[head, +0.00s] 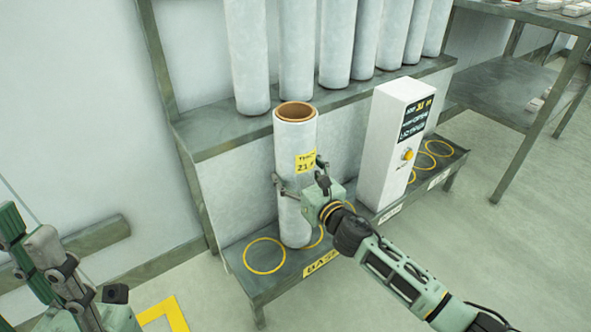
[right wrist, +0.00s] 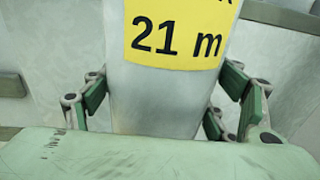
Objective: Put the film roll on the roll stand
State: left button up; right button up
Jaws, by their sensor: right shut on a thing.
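The film roll (head: 296,150) is a tall white cylinder with a brown core at its top and a yellow label reading 21 m. It is upright at the low roll stand (head: 285,285), which has yellow circles on its top. Whether its bottom touches the stand I cannot tell. My right gripper (head: 296,178) is shut around the lower middle of the roll. In the right wrist view the film roll (right wrist: 160,95) is between the green fingers. My left gripper (head: 35,245) is at the lower left, away from the roll; its fingertips are not clear.
An empty yellow circle (head: 264,240) is left of the roll. A white box (head: 388,150) with a display and yellow button stands right of it. Several white rolls (head: 340,40) stand on the shelf (head: 225,132) behind. A grey table (head: 490,90) is at the right.

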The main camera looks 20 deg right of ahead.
jog(key=shift+w+r, duration=0.1)
jog(key=shift+r, duration=0.2)
jog(key=o, duration=1.7)
jog(key=shift+f, duration=0.4)
jog(key=o, duration=0.4)
jog(key=shift+s+r, duration=0.1)
jog(key=shift+s, duration=0.15)
